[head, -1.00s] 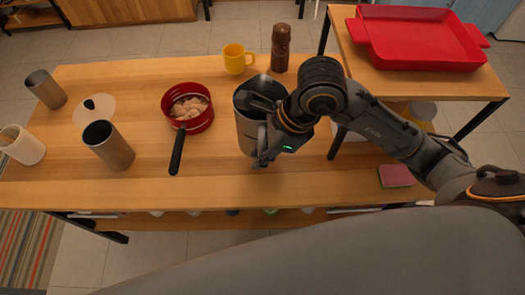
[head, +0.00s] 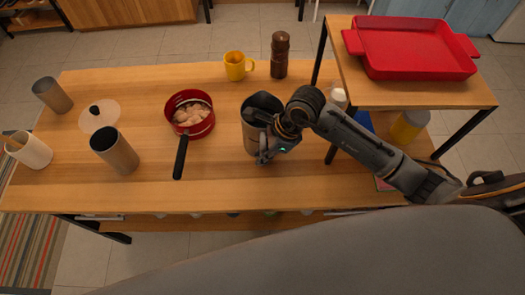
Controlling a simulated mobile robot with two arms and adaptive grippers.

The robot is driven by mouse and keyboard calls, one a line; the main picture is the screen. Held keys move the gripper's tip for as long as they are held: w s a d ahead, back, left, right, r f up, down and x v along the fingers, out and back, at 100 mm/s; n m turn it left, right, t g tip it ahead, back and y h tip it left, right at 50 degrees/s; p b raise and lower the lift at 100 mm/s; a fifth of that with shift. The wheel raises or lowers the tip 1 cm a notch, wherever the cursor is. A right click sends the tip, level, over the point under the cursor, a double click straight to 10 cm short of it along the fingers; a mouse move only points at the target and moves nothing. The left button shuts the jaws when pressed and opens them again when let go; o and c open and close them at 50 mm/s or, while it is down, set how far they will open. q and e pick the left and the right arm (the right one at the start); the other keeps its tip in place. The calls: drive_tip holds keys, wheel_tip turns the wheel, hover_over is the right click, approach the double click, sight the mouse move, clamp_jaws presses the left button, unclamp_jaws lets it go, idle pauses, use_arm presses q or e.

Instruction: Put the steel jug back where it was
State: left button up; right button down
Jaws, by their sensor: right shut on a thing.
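The steel jug (head: 250,135) is a tall grey metal vessel right of the middle of the table, upright or nearly so. My right gripper (head: 264,157) is shut on its near right side, and the gripper and wrist hide part of its rim and wall. I cannot tell whether its base rests on the wood or is slightly above it. My left gripper is not in view.
A red pot (head: 205,125) with pale food stands left of the jug, its black handle (head: 181,158) toward me. A yellow mug (head: 236,68) and brown grinder (head: 280,55) stand behind. Steel cylinders (head: 114,150) (head: 52,95) stand left. A raised shelf (head: 400,92) is right.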

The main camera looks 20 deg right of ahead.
drive_tip(key=c, duration=1.3)
unclamp_jaws()
drive_tip(key=b+v, duration=0.2)
drive_tip(key=v, duration=1)
drive_tip(key=shift+b, duration=0.35)
